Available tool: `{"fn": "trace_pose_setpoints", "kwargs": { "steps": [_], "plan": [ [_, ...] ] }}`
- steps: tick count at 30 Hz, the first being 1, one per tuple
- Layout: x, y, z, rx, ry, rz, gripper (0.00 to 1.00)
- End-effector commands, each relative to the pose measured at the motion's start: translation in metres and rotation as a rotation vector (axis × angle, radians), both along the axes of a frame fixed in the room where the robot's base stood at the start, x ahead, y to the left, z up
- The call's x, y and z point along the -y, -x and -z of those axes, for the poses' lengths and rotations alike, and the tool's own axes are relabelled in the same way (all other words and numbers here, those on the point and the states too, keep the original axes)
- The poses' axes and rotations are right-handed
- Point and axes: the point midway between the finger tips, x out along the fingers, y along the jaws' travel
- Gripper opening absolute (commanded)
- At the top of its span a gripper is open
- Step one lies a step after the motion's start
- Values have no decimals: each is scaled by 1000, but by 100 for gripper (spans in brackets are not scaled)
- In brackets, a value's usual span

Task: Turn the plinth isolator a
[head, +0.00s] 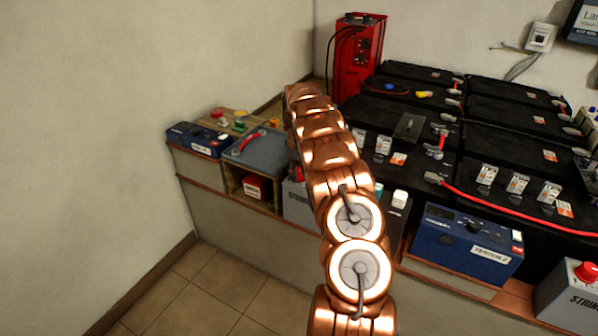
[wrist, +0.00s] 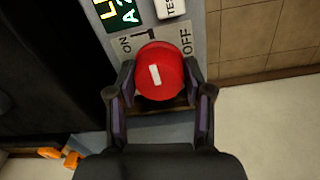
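A round red knob (wrist: 160,72) with a short white bar sits on a grey panel (wrist: 200,45) in the wrist view. The bar stands close to upright. ON is printed left of the knob and OFF right of it. My gripper (wrist: 159,80) has one finger on each side of the knob, with the tips close against its rim. I cannot tell whether they press on it. In the head view my gripper is hidden behind my copper arm. Grey boxes with red knobs show there at left of the arm (head: 298,174) and at lower right (head: 587,271).
Black battery blocks (head: 480,140) with red cable fill the right of the bench. A blue tester (head: 465,243) stands at its front, and a red cabinet (head: 357,58) at the back. Tiled floor (head: 215,285) is clear at lower left.

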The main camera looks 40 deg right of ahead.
Motion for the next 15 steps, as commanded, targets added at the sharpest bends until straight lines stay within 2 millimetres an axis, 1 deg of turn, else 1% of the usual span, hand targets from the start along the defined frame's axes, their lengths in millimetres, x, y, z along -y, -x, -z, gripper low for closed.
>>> {"fn": "trace_pose_setpoints", "kwargs": {
  "steps": [1, 9, 15],
  "plan": [
    [0, 0, 0, 0, 0, 0, 43],
    [0, 0, 0, 0, 0, 0, 14],
    [-1, 0, 0, -1, -1, 10, 14]
  ]
}}
